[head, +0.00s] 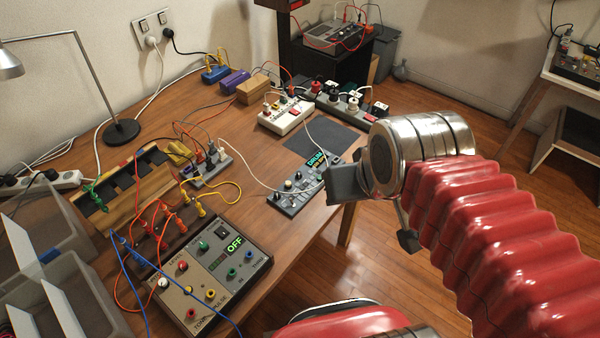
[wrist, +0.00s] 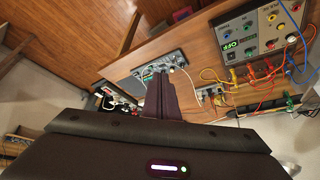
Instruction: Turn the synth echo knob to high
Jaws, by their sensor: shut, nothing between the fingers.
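A synth box with a green OFF display (head: 215,270) stands at the front of the wooden table, with several coloured knobs and jacks; it also shows at the upper right of the wrist view (wrist: 262,32). A smaller grey module with a lit DRUM display (head: 297,190) lies near the table's right edge, with small knobs on top; it shows beyond my fingers in the wrist view (wrist: 180,63). I cannot read which knob is echo. My gripper (head: 338,184) is shut and empty, just right of the grey module in the head view. Its fingers (wrist: 158,95) partly hide that module in the wrist view.
Coloured cables run across the table among a wooden-ended module (head: 150,192), a white box (head: 285,117) and small jack boxes. A desk lamp (head: 120,130) stands at the back left. Grey bins (head: 95,300) sit at the left front. A dark mat (head: 320,137) is clear.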

